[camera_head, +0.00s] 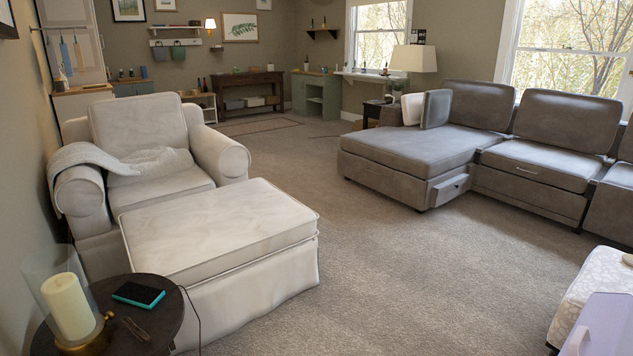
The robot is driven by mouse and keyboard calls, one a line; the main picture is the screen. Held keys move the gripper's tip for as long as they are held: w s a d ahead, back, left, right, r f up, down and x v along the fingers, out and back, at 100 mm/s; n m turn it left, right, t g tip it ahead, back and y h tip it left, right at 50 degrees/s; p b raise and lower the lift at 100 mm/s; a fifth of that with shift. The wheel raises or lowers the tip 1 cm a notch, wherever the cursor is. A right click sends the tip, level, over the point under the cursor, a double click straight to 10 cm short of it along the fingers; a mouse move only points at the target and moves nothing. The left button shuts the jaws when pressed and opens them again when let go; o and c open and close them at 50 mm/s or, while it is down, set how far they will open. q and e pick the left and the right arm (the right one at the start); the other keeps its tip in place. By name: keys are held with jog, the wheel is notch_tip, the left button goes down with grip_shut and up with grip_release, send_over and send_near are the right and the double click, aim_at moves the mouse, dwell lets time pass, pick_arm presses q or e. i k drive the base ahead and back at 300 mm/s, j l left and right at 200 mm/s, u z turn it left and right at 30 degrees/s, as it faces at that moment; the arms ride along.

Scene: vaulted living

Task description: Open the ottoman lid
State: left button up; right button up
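A cream upholstered ottoman (281,279) stands at left centre, in front of a matching armchair. Its padded lid (222,224) lies flat and closed on the skirted base, with a piped seam around its edge. The lid's near left corner is close to a dark round side table. Neither of my grippers is in view.
The armchair (135,119) with a throw blanket (93,160) stands behind the ottoman. The dark side table (181,305) holds a candle (68,306) and a phone (139,294). A grey sectional sofa (408,165) is at right; a lilac object (604,328) is at lower right. Carpet (395,270) between is clear.

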aim_at(188, 240)
jog(key=i+z, duration=0.2)
jog(key=i, duration=0.65)
jog(key=i+j+z, duration=0.2)
jog(key=i, duration=0.65)
jog(key=i+l+u, duration=0.4)
jog(key=i, duration=0.2)
jog(key=i+l+u, duration=0.35)
jog(key=i, duration=0.25)
jog(key=i+l+u, duration=0.15)
jog(key=u, duration=0.2)
jog(key=i+l+u, duration=0.15)
jog(key=l+u, duration=0.5)
jog(key=i+l+u, duration=0.1)
jog(key=l+u, duration=0.15)
jog(key=l, duration=0.35)
jog(key=i+l+u, duration=0.2)
jog(key=l, duration=0.4)
jog(key=i, duration=0.4)
jog(key=k+l, duration=0.15)
jog(key=l, duration=0.15)
jog(key=k+l+z, duration=0.1)
jog(key=l, duration=0.2)
jog(key=k, duration=0.05)
